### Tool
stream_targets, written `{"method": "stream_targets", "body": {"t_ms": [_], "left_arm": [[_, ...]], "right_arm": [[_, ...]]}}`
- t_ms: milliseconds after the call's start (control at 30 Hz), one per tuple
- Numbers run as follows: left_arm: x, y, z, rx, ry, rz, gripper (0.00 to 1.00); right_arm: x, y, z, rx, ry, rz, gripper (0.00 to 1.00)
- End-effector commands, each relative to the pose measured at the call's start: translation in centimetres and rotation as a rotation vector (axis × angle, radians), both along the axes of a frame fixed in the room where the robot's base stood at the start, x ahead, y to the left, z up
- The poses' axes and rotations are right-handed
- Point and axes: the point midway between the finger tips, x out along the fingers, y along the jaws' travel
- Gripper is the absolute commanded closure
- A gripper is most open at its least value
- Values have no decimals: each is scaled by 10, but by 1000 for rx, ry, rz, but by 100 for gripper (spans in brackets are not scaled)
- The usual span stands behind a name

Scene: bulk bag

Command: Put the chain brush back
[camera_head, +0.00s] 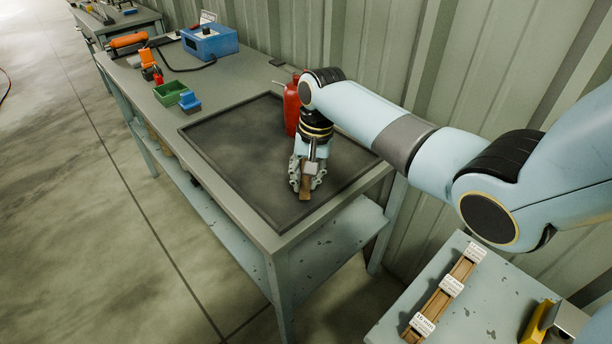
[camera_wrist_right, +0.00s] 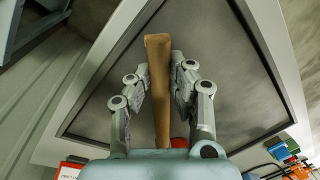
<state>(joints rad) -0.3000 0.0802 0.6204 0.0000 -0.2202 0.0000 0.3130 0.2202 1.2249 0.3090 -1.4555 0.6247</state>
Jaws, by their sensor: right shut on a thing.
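The chain brush shows as a brown, wooden-looking handle (camera_head: 305,190) between the fingers of my right gripper (camera_head: 306,178). In the right wrist view the handle (camera_wrist_right: 158,80) stands between both finger pads of the gripper (camera_wrist_right: 159,90). The gripper is shut on it, above the dark, rimmed mat on the bench (camera_head: 225,140). The bristle end of the brush is hidden, and I cannot tell whether the brush touches the mat. My left gripper is not in view.
A red can (camera_head: 291,108) stands close behind my right gripper. A green bin (camera_head: 170,93), a small blue item (camera_head: 189,101) and a blue box (camera_head: 209,41) sit farther left. A wooden strip with labels (camera_head: 440,298) lies on the nearer table. The mat's left part is clear.

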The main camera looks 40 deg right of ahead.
Motion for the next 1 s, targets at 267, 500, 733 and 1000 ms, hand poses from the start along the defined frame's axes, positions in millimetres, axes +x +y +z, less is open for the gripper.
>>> {"method": "stream_targets", "body": {"t_ms": [267, 500, 733, 1000], "left_arm": [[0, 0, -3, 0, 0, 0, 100], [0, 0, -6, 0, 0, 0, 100], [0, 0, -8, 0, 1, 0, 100], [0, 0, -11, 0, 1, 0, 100]], "right_arm": [[0, 0, -6, 0, -1, 0, 100], [0, 0, -11, 0, -1, 0, 100], [0, 0, -15, 0, -1, 0, 100], [0, 0, -21, 1, -1, 0, 100]]}}
